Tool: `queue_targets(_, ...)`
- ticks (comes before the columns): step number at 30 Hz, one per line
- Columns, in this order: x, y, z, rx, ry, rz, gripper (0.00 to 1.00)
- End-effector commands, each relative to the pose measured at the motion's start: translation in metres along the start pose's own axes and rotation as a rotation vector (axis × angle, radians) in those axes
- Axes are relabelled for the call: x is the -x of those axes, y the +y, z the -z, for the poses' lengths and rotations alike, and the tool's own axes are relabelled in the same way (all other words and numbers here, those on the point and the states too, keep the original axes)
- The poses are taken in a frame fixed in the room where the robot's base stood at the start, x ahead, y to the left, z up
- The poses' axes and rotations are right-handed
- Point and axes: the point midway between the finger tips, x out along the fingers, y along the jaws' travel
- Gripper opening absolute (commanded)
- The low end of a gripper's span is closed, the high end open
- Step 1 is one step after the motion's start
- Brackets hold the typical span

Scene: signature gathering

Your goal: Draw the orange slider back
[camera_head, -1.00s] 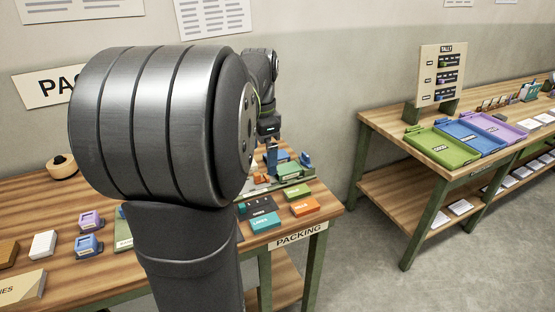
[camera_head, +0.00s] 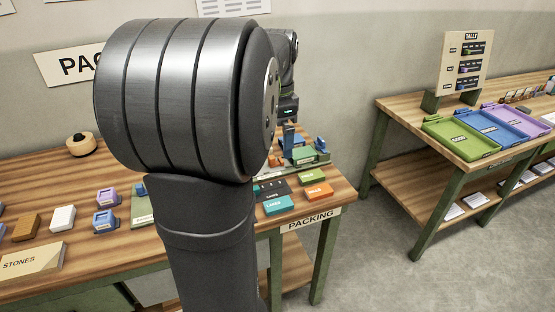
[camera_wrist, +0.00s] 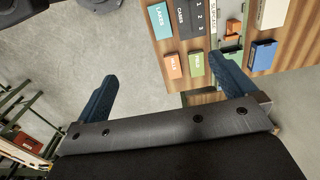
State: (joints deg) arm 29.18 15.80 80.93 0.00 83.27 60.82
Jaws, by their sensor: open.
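A small orange piece (camera_head: 274,161), which may be the orange slider, shows at the green device (camera_head: 303,157) on the packing table. In the wrist view a small orange piece (camera_wrist: 231,56) shows beside the right finger; its exact shape is unclear. In the head view my gripper (camera_head: 289,138) hangs over the far right part of the table, close to the device. My own arm hides much of the table. I cannot tell whether a finger touches anything.
Near the table's right edge lie an orange box (camera_head: 318,191), a green box (camera_head: 312,176), a teal box (camera_head: 277,205) and a dark numbered card (camera_head: 272,188). A second table (camera_head: 400,112) with green, blue and purple trays stands right, across open floor (camera_head: 375,235).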

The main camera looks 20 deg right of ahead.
Motion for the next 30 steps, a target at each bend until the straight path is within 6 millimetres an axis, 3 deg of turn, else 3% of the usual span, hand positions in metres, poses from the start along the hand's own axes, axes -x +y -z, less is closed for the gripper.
queue_targets(10,0.000,0.000,0.000,0.000,0.000,0.000,1.00)
queue_targets(11,0.000,0.000,0.000,0.000,0.000,0.000,0.98)
queue_targets(14,-0.002,-0.005,0.000,0.001,0.008,-0.004,0.78)
queue_targets(17,-0.007,-0.026,0.000,0.002,0.051,-0.017,0.59)
queue_targets(20,-0.017,-0.062,-0.001,0.004,0.130,-0.033,0.42)
queue_targets(25,-0.034,-0.128,-0.013,0.004,0.279,-0.029,0.42)
queue_targets(30,-0.045,-0.169,-0.025,0.003,0.372,-0.008,0.42)
